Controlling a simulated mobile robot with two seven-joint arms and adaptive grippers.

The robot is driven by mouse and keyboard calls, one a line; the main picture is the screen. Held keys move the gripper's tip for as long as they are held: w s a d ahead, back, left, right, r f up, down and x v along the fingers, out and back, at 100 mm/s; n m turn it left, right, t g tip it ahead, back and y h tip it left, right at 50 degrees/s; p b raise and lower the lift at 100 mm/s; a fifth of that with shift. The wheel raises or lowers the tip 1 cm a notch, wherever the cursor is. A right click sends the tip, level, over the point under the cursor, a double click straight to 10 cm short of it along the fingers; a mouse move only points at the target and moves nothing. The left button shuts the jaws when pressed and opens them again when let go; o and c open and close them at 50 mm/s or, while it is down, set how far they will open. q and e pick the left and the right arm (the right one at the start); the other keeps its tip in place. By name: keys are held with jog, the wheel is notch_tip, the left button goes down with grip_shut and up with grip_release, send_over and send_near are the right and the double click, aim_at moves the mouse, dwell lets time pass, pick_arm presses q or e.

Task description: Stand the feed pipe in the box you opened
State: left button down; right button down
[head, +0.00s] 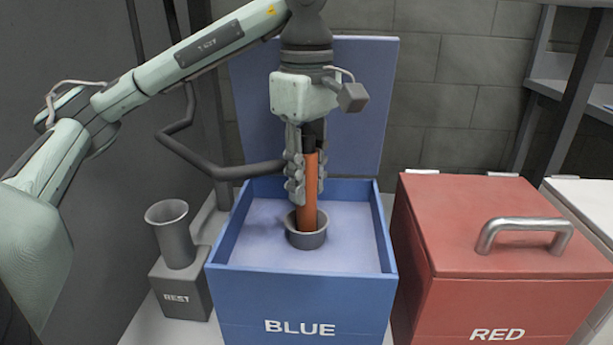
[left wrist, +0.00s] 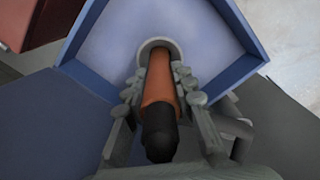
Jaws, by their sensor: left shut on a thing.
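The feed pipe (head: 307,190) is an orange tube with a black upper end. My left gripper (head: 308,180) is shut on it and holds it nearly upright. Its lower end is inside the grey round socket (head: 306,240) in the open blue box (head: 303,302); whether it touches the bottom is hidden. In the left wrist view the pipe (left wrist: 160,88) runs from between the fingers (left wrist: 163,98) into the socket (left wrist: 150,47). The blue lid (head: 368,110) stands raised behind the box. My right gripper is not in view.
A grey REST holder (head: 180,285) with an empty-looking cup stands left of the blue box. A shut red box (head: 490,230) with a grey handle (head: 522,233) stands to the right, with a white box (head: 590,205) beyond it. A bent dark pipe (head: 200,160) passes behind on the left.

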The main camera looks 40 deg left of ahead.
pick_arm(q)
jog(key=shift+f+b, duration=1.2)
jog(key=shift+f, duration=0.4)
jog(key=c, duration=1.2)
grip_release()
jog(key=shift+r, duration=0.15)
notch_tip(320, 180, up, 12)
jog(key=shift+f, duration=0.1)
